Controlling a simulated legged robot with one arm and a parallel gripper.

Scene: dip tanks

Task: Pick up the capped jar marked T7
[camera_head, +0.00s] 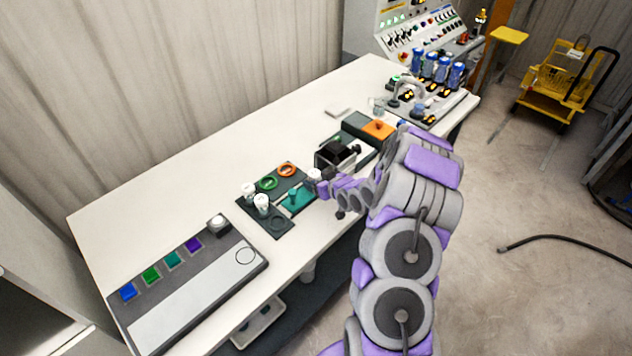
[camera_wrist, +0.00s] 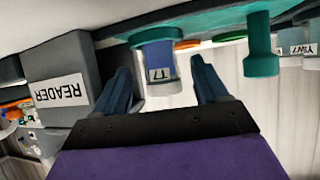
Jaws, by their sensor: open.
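The capped jar marked T7 (camera_wrist: 161,60) shows in the wrist view, which is upside down. It has a blue body, a white label and a pale cap, and it stands at a teal base. My gripper (camera_wrist: 160,66) is open, with one finger on either side of the jar in the picture. I see background between the jar and each finger, so it is not gripped. In the head view my gripper (camera_head: 326,188) is low over the bench, close to a white-capped jar (camera_head: 313,174) that appears to be the same one.
A grey box labelled READER (camera_wrist: 60,95) is left of the jar in the wrist view; a teal peg (camera_wrist: 262,55) is right. Two white-capped jars (camera_head: 262,203) stand on the dark rack (camera_head: 274,227). A long panel with coloured squares (camera_head: 190,290) lies at the bench's near left.

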